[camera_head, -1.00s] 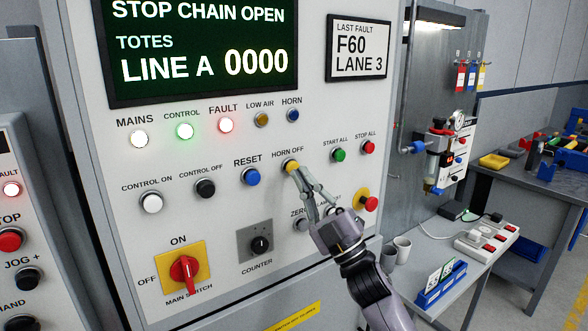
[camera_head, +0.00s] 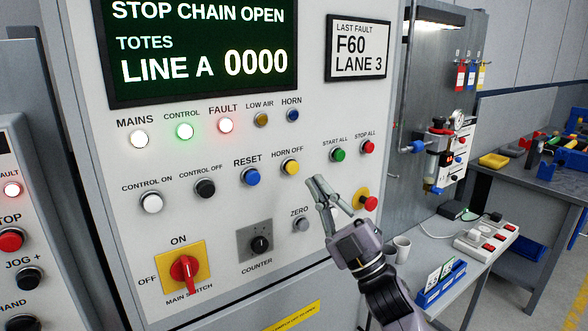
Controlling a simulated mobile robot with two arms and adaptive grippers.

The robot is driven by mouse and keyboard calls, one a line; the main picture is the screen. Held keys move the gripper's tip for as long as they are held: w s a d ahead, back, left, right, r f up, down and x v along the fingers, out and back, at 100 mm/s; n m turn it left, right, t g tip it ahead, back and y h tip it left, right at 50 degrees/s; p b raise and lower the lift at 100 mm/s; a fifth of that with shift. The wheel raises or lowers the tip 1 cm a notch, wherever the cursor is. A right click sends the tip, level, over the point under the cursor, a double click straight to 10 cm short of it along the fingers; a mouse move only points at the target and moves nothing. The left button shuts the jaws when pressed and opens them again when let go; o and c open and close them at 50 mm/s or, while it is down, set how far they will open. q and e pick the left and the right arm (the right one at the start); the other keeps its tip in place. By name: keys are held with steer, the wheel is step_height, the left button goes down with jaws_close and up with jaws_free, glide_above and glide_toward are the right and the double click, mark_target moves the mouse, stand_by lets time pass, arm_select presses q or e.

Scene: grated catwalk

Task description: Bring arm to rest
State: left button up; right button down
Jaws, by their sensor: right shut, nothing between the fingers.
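My right gripper (camera_head: 318,182) is in front of the control panel (camera_head: 215,215), a little below and right of the yellow HORN OFF button (camera_head: 291,167). Its fingers are shut with nothing between them, and the tips appear apart from the button. My right arm (camera_head: 385,290) comes up from the bottom, right of the middle. The gripper hides part of the panel between the ZERO button (camera_head: 300,224) and the red button on a yellow plate (camera_head: 369,204). My left gripper is out of view.
A red main switch (camera_head: 184,268) and a counter knob (camera_head: 260,244) are low on the panel. Another panel (camera_head: 22,200) stands at the left.

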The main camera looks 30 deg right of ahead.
stand_by(0.3)
step_height(320, 180, down, 29)
steer(key=s+a+m+g+h, duration=0.2)
steer(key=s+m+g+h, duration=0.1)
steer(key=m+g+h, duration=0.85)
steer(key=s+a+f+m+g+y, duration=0.1)
steer(key=s+a+f+g, duration=0.3)
steer(key=s, duration=0.3)
steer(key=s+a+f+g+y, duration=0.2)
steer(key=s+f+g, duration=0.1)
steer(key=s+f, duration=0.35)
steer(key=s+a+f+m+g+y, duration=0.1)
steer(key=s+a+f+g, duration=0.35)
steer(key=s, duration=0.35)
step_height(320, 180, down, 26)
steer(key=d, duration=0.1)
steer(key=s+d+f+g, duration=0.2)
steer(key=s+d+f, duration=0.1)
steer(key=s+f, duration=1.3)
steer(key=shift+s, duration=0.7)
